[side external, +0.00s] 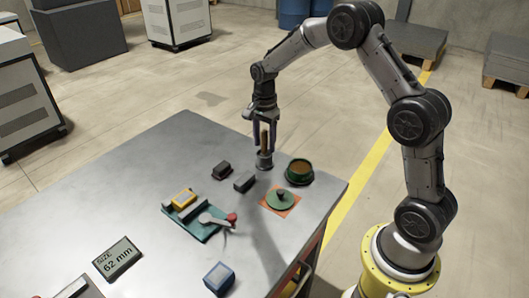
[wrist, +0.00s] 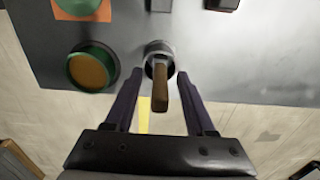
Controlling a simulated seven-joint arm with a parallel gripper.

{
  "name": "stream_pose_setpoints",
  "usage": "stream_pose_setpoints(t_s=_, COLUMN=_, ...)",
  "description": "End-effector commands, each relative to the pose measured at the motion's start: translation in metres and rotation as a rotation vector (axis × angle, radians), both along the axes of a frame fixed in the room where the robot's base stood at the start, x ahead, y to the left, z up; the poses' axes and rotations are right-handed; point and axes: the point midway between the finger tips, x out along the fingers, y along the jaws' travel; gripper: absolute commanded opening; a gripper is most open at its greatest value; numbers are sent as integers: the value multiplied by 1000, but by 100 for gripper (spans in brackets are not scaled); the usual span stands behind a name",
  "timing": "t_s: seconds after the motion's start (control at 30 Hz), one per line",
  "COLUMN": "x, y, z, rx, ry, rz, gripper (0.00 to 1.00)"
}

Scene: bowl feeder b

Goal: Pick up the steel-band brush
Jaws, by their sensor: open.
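The brush shows a brown wooden handle (side external: 265,140) standing upright near the far edge of the grey table, with a grey metal cylinder (side external: 264,160) at its foot. In the wrist view the handle (wrist: 160,88) points toward the camera above the round metal part (wrist: 158,52). Whether that metal is the brush's band or a holder I cannot tell, and no bristles show. My gripper (side external: 265,136) is open and points down, with its fingers on either side of the handle. In the wrist view a gap shows between each finger (wrist: 156,78) and the handle.
A green bowl with brown contents (side external: 299,172) stands close to the right of the brush. A green knobbed disc (side external: 281,198) lies on an orange square. Dark blocks (side external: 244,182) sit to the left. A teal fixture (side external: 205,222), blue box (side external: 219,278) and size display (side external: 117,258) are nearer the front.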

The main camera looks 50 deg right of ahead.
Motion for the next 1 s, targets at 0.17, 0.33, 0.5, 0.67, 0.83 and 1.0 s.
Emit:
stream_pose_setpoints(t_s=0.17, x=0, y=0, z=-8, rx=0, ry=1, rz=0, gripper=55)
stream_pose_setpoints(t_s=0.33, x=0, y=0, z=-8, rx=0, ry=1, rz=0, gripper=53)
stream_pose_setpoints(t_s=0.5, x=0, y=0, z=-8, rx=0, ry=1, rz=0, gripper=23)
stream_pose_setpoints(t_s=0.67, x=0, y=0, z=-8, rx=0, ry=0, rz=0, gripper=0)
stream_pose_setpoints(t_s=0.83, x=0, y=0, z=-7, rx=0, ry=0, rz=0, gripper=0)
stream_pose_setpoints(t_s=1.0, x=0, y=0, z=-7, rx=0, ry=-1, rz=0, gripper=0)
